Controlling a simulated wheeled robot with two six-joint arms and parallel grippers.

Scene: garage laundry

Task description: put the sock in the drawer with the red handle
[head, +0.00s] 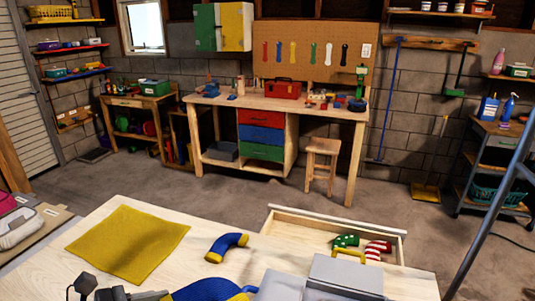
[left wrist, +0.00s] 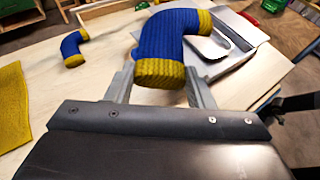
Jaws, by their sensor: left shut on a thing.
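A blue sock with yellow ends (left wrist: 182,42) is between the fingers of my left gripper (left wrist: 160,90), which is shut on it. In the head view this sock (head: 205,290) is at the bottom edge, partly cut off, above the table. A second blue sock with yellow ends (head: 227,247) lies on the pale wooden table (head: 70,268); it also shows in the left wrist view (left wrist: 74,48). An open wooden drawer (head: 285,222) at the table's far side holds a green-and-white sock (head: 345,241) and a red-and-white striped sock (head: 377,250). No red handle can be made out on it.
A yellow cloth (head: 128,243) lies flat on the table's left. Grey box-like shapes (head: 345,272) stand at the near right, before the drawer. A workbench with red, blue and green drawers (head: 262,134) and a stool (head: 321,158) stand at the back. The floor between is clear.

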